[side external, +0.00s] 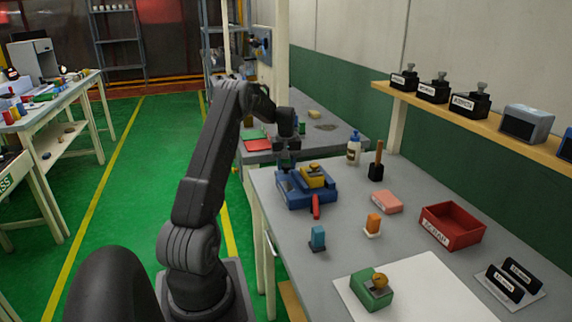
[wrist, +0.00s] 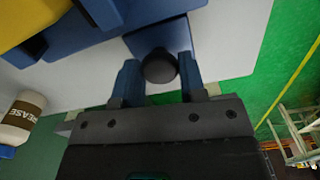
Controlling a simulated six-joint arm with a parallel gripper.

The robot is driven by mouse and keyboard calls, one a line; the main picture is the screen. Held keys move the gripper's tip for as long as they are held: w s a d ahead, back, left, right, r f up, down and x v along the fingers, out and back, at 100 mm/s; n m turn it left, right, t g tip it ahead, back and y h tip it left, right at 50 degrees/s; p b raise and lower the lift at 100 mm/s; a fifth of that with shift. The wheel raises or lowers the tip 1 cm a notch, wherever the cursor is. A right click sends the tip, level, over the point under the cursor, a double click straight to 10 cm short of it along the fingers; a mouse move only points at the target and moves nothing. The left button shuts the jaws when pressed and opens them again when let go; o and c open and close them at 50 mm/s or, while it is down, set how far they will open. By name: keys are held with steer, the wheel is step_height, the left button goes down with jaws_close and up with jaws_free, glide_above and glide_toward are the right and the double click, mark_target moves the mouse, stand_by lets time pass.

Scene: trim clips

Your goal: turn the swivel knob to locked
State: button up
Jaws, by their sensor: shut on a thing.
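The blue fixture (side external: 296,198) sits near the far end of the grey table, with a yellow part (side external: 313,174) on top and a red handle (side external: 316,208) at its front. The yellow part also shows at the upper left of the wrist view (wrist: 28,20). A dark round knob (wrist: 160,66) stands on a blue part of the fixture in the wrist view. My gripper (wrist: 160,78) is shut on this knob, one blue finger on each side. In the side view my gripper (side external: 288,160) is at the fixture's back left, where the knob cannot be made out. The locked mark is not readable.
A glue-like bottle (side external: 353,150) and a black holder with a wooden handle (side external: 376,168) stand right of the fixture. A red bin (side external: 452,228) and a green block (side external: 371,291) are nearer.

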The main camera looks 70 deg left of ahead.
mark_target(286, 165)
steer(key=m, duration=0.6)
steer(key=shift+r, duration=0.1)
steer(key=m, duration=0.5)
steer(key=shift+m, duration=0.4)
steer(key=o, duration=0.6)
steer(key=shift+o, duration=0.2)
step_height(286, 165, up, 14)
stand_by(0.3)
